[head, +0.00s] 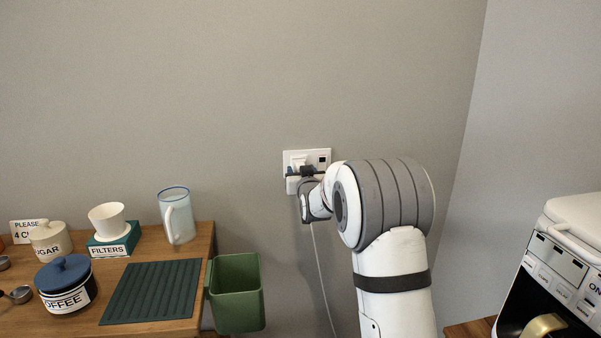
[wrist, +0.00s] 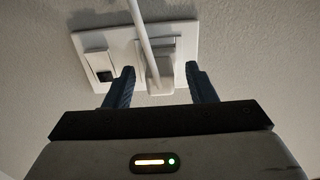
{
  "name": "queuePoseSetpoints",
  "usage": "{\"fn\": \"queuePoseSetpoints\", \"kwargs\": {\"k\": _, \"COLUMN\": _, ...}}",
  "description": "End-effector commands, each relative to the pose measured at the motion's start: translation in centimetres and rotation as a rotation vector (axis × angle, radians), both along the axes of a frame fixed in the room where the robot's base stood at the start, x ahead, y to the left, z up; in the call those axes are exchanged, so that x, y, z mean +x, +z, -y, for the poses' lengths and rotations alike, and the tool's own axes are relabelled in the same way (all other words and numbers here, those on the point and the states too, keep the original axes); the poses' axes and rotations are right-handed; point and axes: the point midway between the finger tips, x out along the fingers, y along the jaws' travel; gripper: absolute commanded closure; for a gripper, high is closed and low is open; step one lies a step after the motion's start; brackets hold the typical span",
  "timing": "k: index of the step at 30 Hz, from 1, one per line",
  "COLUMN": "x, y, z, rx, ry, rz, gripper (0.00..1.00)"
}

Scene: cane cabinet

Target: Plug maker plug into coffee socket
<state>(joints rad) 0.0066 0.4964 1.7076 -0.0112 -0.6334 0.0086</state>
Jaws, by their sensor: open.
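The white wall socket plate (head: 322,154) is on the grey wall, and it fills the upper middle of the wrist view (wrist: 185,29). A white plug (wrist: 160,75) with a white cord sits against the plate, between my gripper's fingers. The plug also shows in the head view (head: 298,160), partly behind my gripper. My gripper (wrist: 161,85) is open, with one blue finger on each side of the plug and gaps between. In the head view my gripper (head: 302,171) is at the plate. Whether the plug is fully seated cannot be told.
The cord (head: 321,275) hangs down the wall. A green bin (head: 236,295) hangs at the edge of the wooden counter (head: 190,328) on the left. A coffee machine (head: 560,265) stands at right.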

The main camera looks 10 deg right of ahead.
Motion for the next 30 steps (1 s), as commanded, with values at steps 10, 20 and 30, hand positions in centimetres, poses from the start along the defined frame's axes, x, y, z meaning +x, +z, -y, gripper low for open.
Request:
{"fn": "queuePoseSetpoints", "kwargs": {"k": 10, "x": -5.3, "y": 0.0, "z": 0.0, "rx": 0.0, "ry": 0.0, "rz": 0.001, "gripper": 0.49}}
{"fn": "queuePoseSetpoints", "kwargs": {"k": 20, "x": -7.5, "y": 0.0, "z": 0.0, "rx": 0.0, "ry": 0.0, "rz": 0.001, "gripper": 0.49}}
{"fn": "queuePoseSetpoints", "kwargs": {"k": 30, "x": -8.2, "y": 0.7, "z": 0.0, "rx": 0.0, "ry": -0.001, "rz": -0.036, "gripper": 0.49}}
